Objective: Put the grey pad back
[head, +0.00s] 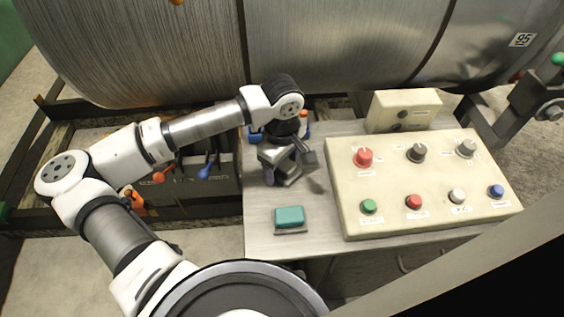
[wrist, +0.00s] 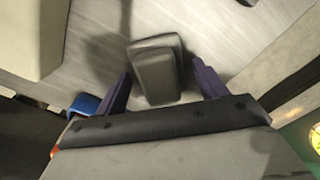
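The grey pad (wrist: 157,70) is a rounded dark grey block between the two purple fingers of my gripper (wrist: 160,75) in the wrist view. A gap shows on the right finger's side; the left finger is close to the pad. My gripper is open around it. In the head view my gripper (head: 287,164) points down over the left part of the light table (head: 258,200), with the pad partly hidden under it. I cannot tell whether the pad rests on the table.
A teal pad (head: 289,215) on a grey base lies near the table's front edge. A cream control panel (head: 400,180) with several knobs and buttons stands right of my gripper, a smaller cream box (head: 402,108) behind it. A large cable drum (head: 340,45) is behind. Tools hang on the left.

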